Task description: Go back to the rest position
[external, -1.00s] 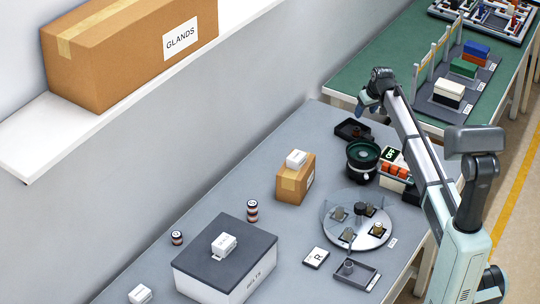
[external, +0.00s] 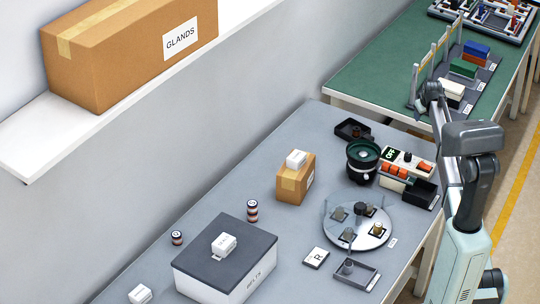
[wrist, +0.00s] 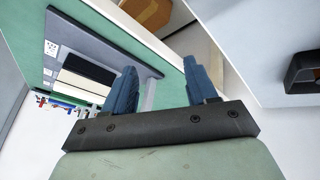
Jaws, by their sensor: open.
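My gripper (wrist: 160,88) shows in the wrist view as two blue fingers standing apart on a dark bar, with nothing between them. In the external view my arm rises at the right edge of the grey table. Its wrist is folded up beside the green table, and the fingers are hidden there. My gripper is clear of the things on the grey table (external: 205,202).
A dark green bowl feeder (external: 363,157), a box with orange switches (external: 398,168) and a round glass-guarded disc (external: 340,236) stand near my arm. A dark-lidded BELTS box (external: 225,255) is at front. The green table (external: 375,75) holds a white-topped block (external: 452,92).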

